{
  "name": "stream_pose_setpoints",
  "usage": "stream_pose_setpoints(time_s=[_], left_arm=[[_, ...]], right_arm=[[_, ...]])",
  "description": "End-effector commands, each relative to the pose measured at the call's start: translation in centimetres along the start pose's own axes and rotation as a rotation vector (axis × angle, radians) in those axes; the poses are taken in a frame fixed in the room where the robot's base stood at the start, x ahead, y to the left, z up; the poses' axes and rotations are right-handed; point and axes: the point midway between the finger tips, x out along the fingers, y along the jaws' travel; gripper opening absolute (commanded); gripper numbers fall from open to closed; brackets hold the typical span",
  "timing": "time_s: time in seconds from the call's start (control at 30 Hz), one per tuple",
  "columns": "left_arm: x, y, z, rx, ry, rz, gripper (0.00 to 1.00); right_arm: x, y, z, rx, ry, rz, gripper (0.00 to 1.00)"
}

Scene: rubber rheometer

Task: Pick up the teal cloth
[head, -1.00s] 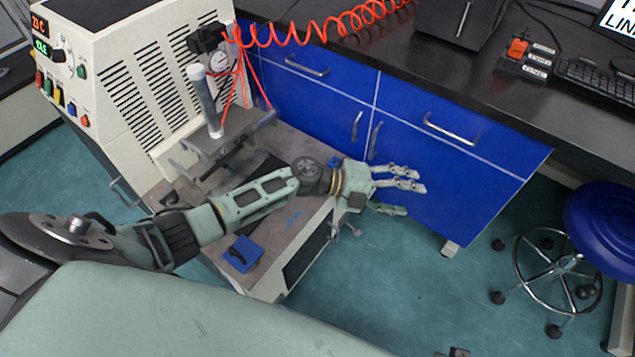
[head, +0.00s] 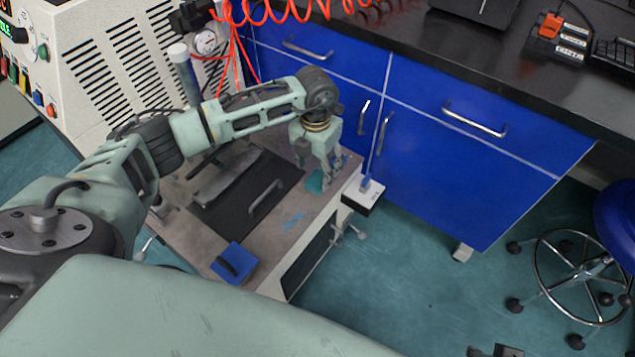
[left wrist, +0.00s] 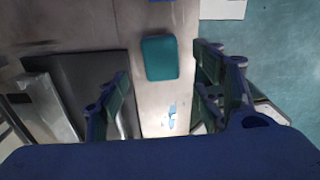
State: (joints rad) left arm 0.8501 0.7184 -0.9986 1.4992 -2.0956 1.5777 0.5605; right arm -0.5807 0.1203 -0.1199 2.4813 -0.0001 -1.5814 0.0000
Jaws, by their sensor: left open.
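The teal cloth (left wrist: 160,58) is a small folded, rounded rectangle on the bench top, and in the left wrist view it lies ahead, between my gripper's fingers. In the head view the cloth (head: 316,183) is partly covered by my left gripper (head: 326,180), which points down just above it. In the left wrist view the left gripper (left wrist: 160,97) has its fingers wide apart with nothing between them. I cannot tell the exact height of the fingertips over the cloth. My right gripper is not seen.
The bench top (head: 270,228) carries a black plate with a handle (head: 265,195) left of the cloth and a blue block (head: 235,262) at the front. A white box (head: 363,192) sits at the right edge. Blue cabinets (head: 465,165) stand behind. The machine (head: 95,65) is at left.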

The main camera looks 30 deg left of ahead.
Motion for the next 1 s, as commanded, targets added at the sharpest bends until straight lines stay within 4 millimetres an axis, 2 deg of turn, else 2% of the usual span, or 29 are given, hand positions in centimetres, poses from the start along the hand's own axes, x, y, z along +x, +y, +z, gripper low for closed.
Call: stream_pose_setpoints(time_s=[0.03,0.2,0.33,0.67,1.0], left_arm=[[1.0,-0.1,0.0,0.000,0.002,-0.001,0.61],[2.8,-0.2,0.0,-0.001,0.003,-0.002,0.61],[3.8,-0.2,0.0,-0.001,0.002,-0.002,0.61],[4.0,-0.2,0.0,0.000,0.001,-0.003,0.60],[4.0,-0.2,0.0,0.000,0.001,-0.003,0.30]], right_arm=[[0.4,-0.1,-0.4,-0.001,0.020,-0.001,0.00],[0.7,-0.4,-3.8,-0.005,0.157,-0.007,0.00],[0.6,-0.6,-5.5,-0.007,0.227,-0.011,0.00],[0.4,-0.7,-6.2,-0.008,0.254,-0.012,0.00],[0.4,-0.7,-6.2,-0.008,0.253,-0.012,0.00]])
